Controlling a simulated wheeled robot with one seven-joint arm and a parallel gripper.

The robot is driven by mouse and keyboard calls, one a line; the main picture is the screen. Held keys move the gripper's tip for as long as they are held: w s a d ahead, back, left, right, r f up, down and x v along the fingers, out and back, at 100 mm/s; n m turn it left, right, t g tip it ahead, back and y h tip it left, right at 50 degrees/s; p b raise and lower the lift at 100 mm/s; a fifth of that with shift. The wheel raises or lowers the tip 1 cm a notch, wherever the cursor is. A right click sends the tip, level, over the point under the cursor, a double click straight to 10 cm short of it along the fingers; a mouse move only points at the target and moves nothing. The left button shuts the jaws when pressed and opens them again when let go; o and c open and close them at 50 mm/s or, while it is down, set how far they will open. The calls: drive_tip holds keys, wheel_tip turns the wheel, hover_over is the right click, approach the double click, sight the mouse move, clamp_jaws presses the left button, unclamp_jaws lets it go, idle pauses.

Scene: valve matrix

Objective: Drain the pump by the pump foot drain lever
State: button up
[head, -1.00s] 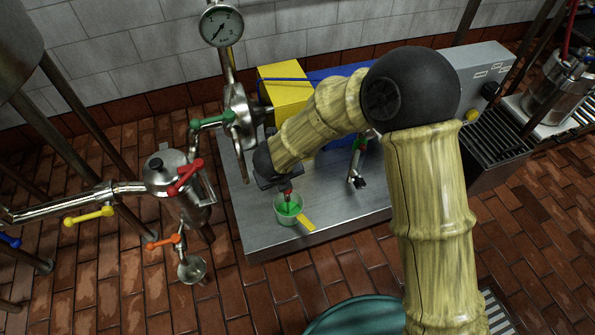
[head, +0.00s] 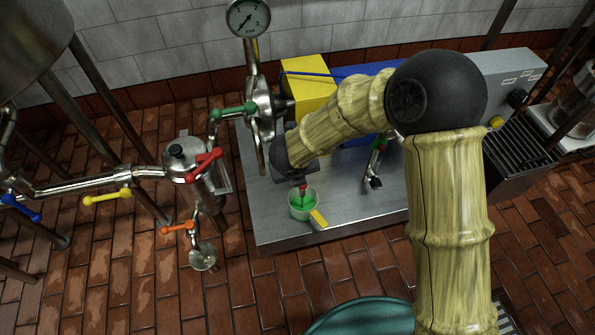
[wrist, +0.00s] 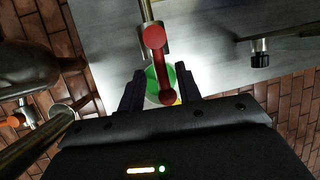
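A small red lever (wrist: 163,75) sits on a steel outlet pipe at the pump's foot. In the head view only a bit of its red (head: 302,188) shows below my gripper. My gripper (wrist: 160,92) is open, with one dark finger on each side of the lever and gaps visible between. In the head view my gripper (head: 300,180) hides most of the outlet. A pale cup (head: 293,212) with green inside and a yellow tab stands below the lever on the steel plate. The pump body (head: 262,108) stands behind, with a green lever (head: 235,111) on its left.
A steel strainer (head: 190,172) with red, yellow and orange levers stands left of the plate (head: 290,240). A round gauge (head: 248,18) rises above the pump. Another small green-handled valve (head: 377,160) is right of my gripper. The plate's front is clear.

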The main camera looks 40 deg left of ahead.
drive_tip(key=p+v, duration=0.9)
drive_tip(key=v, duration=0.8)
drive_tip(key=shift+r+p, duration=0.2)
drive_tip(key=shift+p, duration=0.2)
drive_tip(key=shift+s, duration=0.1)
